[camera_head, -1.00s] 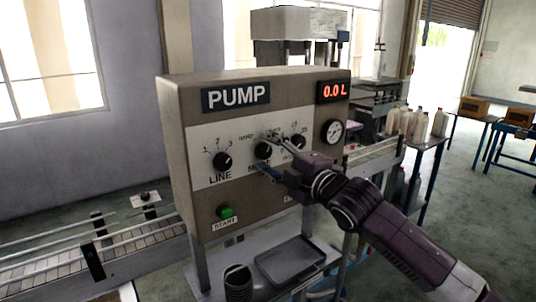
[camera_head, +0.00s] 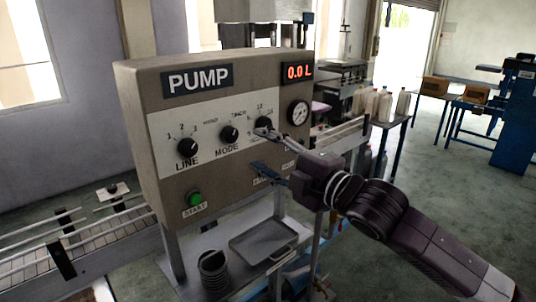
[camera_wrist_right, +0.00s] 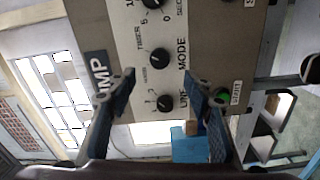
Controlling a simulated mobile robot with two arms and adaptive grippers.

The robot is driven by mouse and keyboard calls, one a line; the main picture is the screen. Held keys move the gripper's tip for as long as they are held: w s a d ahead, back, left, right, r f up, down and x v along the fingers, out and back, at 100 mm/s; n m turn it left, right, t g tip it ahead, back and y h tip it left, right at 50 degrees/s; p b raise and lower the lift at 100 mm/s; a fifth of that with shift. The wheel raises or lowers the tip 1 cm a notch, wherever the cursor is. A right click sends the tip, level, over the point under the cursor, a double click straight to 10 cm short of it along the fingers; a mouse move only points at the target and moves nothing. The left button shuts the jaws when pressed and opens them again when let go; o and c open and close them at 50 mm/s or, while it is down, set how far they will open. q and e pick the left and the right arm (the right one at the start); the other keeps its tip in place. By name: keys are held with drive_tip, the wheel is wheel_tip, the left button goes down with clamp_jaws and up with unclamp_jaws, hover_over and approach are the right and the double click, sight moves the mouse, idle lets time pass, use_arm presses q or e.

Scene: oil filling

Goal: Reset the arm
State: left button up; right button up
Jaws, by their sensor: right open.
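My right gripper (camera_head: 262,155) is open and empty in front of the pump panel (camera_head: 220,97). In the head view its fingers are near the rightmost knob (camera_head: 263,125) and partly cover the panel's lower right. The LINE knob (camera_head: 187,147) and MODE knob (camera_head: 229,133) are clear of it. The green START button (camera_head: 194,198) sits lower left. In the right wrist view the two fingers (camera_wrist_right: 158,97) stand wide apart, with the LINE knob (camera_wrist_right: 165,103) between them in the picture. My left gripper does not show.
A red display (camera_head: 298,72) reads 0.0 L above a round gauge (camera_head: 298,113). Below the panel are a metal tray (camera_head: 263,240) and a dark ribbed cylinder (camera_head: 213,270). A conveyor (camera_head: 35,262) runs at left. White bottles (camera_head: 385,104) stand on a table behind.

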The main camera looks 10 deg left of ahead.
drive_tip(key=shift+s+d, duration=0.45)
drive_tip(key=shift+d, duration=0.1)
